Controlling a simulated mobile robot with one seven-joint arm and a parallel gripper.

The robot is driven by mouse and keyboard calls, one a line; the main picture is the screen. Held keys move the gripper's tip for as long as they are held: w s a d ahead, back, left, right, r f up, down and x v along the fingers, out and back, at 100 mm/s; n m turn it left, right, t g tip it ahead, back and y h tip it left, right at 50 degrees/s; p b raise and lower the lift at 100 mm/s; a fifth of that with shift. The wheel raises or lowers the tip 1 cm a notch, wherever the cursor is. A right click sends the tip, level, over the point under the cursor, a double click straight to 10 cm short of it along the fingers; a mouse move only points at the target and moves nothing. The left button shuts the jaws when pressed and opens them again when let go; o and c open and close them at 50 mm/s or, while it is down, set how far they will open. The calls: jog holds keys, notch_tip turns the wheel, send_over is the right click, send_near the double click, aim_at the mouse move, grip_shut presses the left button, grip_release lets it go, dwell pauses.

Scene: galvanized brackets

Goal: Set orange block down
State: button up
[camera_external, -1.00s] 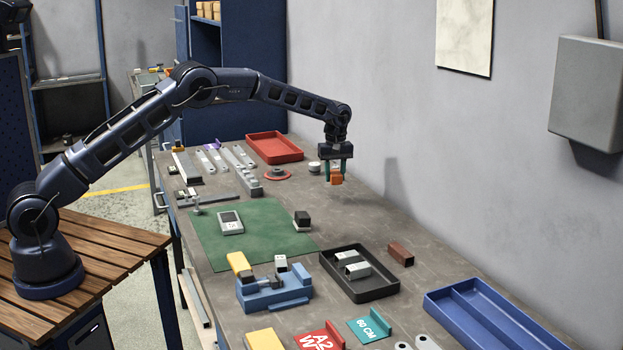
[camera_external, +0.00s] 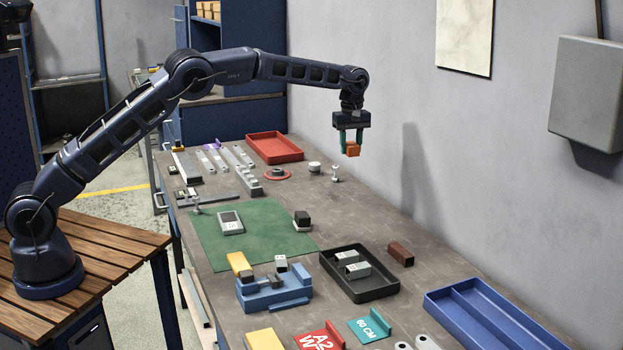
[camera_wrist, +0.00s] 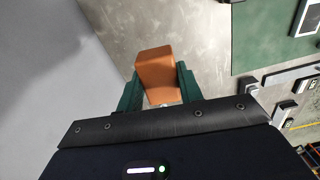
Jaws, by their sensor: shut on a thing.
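The orange block (camera_external: 352,149) is between the two green fingers of my gripper (camera_external: 350,142), which is shut on it. My gripper points down and holds the block in the air above the far side of the workbench (camera_external: 390,200), near the wall. In the wrist view the orange block (camera_wrist: 156,72) sits between the green fingertips (camera_wrist: 158,88), with bare grey bench behind it. The block's far side is hidden.
A small silver part (camera_external: 335,173) stands on the bench below my gripper. A red tray (camera_external: 297,152) lies to the left. The black tray (camera_external: 385,292) and a brown block (camera_external: 401,254) are nearer. A green mat (camera_external: 265,245) covers the middle. Bare bench lies right of the mat.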

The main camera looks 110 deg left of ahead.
jog(key=n, duration=0.1)
send_over(363, 226)
notch_tip(363, 226, down, 20)
jog(key=shift+r, duration=0.1)
dwell(0.4)
jog(key=o, duration=1.1)
jog(key=shift+f, duration=0.2)
jog(key=shift+c, duration=0.2)
jog(key=shift+r, duration=0.1)
notch_tip(363, 226, up, 12)
jog(key=shift+r, duration=0.15)
